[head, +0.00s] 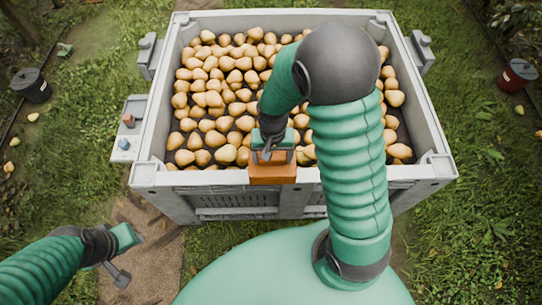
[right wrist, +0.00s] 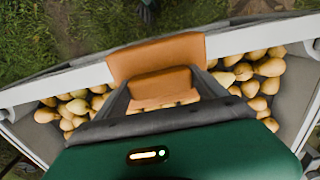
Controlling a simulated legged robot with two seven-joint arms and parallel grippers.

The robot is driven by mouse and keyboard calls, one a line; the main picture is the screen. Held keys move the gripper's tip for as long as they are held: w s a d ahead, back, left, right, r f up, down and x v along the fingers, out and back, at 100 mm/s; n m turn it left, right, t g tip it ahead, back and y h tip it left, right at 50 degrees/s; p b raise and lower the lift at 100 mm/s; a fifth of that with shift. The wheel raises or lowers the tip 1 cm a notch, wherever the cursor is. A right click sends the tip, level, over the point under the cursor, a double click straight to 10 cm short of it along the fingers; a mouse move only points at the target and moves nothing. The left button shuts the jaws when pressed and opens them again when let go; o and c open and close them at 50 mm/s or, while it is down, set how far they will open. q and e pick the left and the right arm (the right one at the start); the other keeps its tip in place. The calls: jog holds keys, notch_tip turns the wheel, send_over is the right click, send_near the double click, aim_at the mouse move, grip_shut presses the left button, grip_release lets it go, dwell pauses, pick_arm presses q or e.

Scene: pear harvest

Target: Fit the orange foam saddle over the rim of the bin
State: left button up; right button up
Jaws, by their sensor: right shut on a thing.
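The orange foam saddle (head: 272,174) sits at the near rim of the grey bin (head: 218,178), left of the rim's middle. In the right wrist view the saddle (right wrist: 155,57) lies across the pale rim (right wrist: 235,40), with one part on the inner side between my fingers. Whether it is pressed fully down, I cannot tell. My right gripper (head: 272,152) is shut on the saddle from above; its fingers also show in the right wrist view (right wrist: 160,84). My left gripper (head: 124,257) is open and empty, left of the bin, above the ground.
Many pears (head: 225,85) fill the bin. A small side tray (head: 126,130) with little items hangs on the bin's left wall. A dark bucket (head: 32,86) stands far left and a red-and-black one (head: 517,75) far right. Grass and bare soil surround the bin.

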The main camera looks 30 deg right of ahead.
jog(key=shift+s+d+f+b, duration=0.1)
jog(key=shift+d+f+b, duration=0.1)
jog(key=shift+f+b, duration=1.15)
jog(key=shift+f, duration=0.3)
jog(key=shift+a+f, duration=0.2)
jog(key=shift+f, duration=0.05)
notch_tip(320, 180, down, 4)
jog(key=shift+f+b, duration=0.15)
jog(key=shift+b, duration=1.05)
jog(key=shift+f, duration=0.3)
jog(key=shift+r, duration=0.1)
jog(key=shift+f, duration=0.3)
jog(key=o, duration=1.3)
jog(key=shift+a, duration=0.1)
